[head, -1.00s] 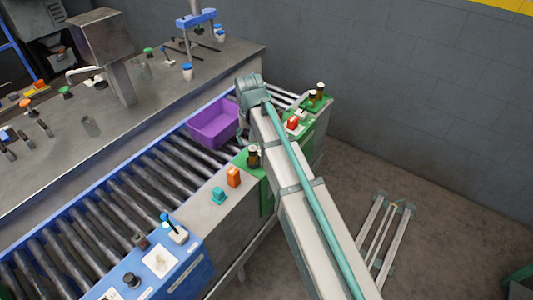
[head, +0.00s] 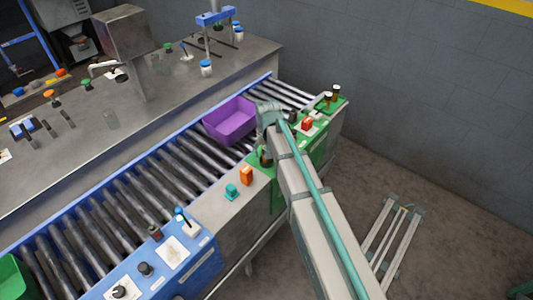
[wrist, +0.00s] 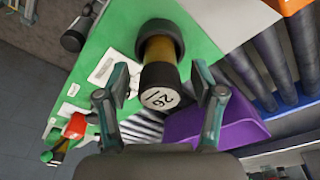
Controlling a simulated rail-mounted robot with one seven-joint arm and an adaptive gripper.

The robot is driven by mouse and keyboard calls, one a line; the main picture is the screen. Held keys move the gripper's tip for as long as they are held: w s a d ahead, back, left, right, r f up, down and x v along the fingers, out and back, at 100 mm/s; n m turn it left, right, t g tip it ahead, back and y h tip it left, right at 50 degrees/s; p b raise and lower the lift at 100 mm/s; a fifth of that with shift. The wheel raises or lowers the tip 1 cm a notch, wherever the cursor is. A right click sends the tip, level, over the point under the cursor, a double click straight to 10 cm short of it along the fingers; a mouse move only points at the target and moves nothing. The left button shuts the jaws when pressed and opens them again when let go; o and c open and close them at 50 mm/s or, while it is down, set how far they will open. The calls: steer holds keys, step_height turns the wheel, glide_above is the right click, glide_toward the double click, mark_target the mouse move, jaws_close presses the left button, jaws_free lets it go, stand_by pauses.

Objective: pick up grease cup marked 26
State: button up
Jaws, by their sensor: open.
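The grease cup marked 26 (wrist: 160,98) has a white numbered top, a dark rim, an amber body and a dark base. It stands on the green panel (wrist: 120,30) in the wrist view. My gripper (wrist: 160,80) is open, with one finger on each side of the cup's top and visible gaps between. In the head view the cup (head: 265,157) is partly covered by my arm's end, and the fingers cannot be made out clearly.
A purple bin (head: 231,121) sits on the roller conveyor behind the cup. An orange block (head: 246,175) and a teal part (head: 231,191) stand to the left on the grey top. A red part (head: 307,125) and two more amber cups (head: 331,97) stand farther right.

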steer(key=shift+f, duration=0.35)
jaws_close()
steer(key=shift+r, duration=0.1)
steer(key=shift+r, duration=0.65)
steer(key=s+d+r, duration=0.2)
steer(key=s+r, duration=0.4)
steer(key=r, duration=0.2)
steer(key=s+d+r, duration=0.1)
steer(key=s+r, duration=0.6)
steer(key=r, duration=0.1)
steer(key=shift+s+d+r, duration=0.2)
steer(key=shift+d+r, duration=0.1)
steer(key=shift+d, duration=0.1)
